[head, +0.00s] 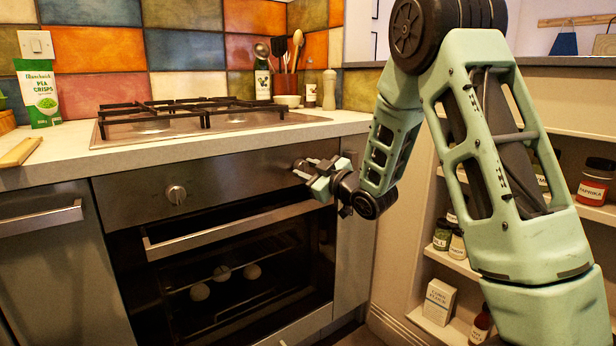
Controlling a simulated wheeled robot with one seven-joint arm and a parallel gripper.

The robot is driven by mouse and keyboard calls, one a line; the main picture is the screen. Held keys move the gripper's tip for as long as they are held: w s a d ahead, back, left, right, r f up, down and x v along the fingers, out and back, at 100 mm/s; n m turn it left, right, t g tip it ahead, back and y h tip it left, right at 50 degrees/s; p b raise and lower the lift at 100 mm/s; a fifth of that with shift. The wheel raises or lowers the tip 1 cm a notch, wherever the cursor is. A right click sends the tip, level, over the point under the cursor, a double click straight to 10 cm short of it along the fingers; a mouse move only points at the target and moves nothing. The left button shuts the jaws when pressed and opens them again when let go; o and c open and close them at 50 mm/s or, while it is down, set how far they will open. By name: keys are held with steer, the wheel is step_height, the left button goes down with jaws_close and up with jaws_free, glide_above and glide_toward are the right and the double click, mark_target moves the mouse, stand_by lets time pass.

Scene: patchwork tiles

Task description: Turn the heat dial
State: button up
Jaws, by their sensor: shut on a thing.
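The oven front carries two dials. The left dial (176,194) is round and metallic, with nothing touching it. My gripper (306,172) is at the right end of the oven's control panel (232,184), shut on the right dial (299,164). Most of that dial is hidden behind the gripper fingers, so I cannot see its marking or angle. Neither dial's label can be read from here.
The oven door handle (240,230) runs just below my gripper. A gas hob (190,118) sits on the counter above. Shelves with jars (597,180) stand to the right, close to my arm.

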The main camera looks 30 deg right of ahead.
steer(key=shift+f+n, duration=0.15)
steer(key=shift+n, duration=0.45)
steer(key=o, duration=1)
steer(key=s+b, duration=0.3)
steer(key=s, duration=0.2)
steer(key=s+d+b, duration=0.1)
steer(key=s+b, duration=0.3)
steer(key=s, duration=0.2)
steer(key=s+d+b, duration=0.1)
steer(key=s+b, duration=0.2)
steer(key=s, duration=0.3)
steer(key=shift+s+d+f, duration=0.1)
steer(key=shift+s+f, duration=0.05)
steer(key=shift+f, duration=0.05)
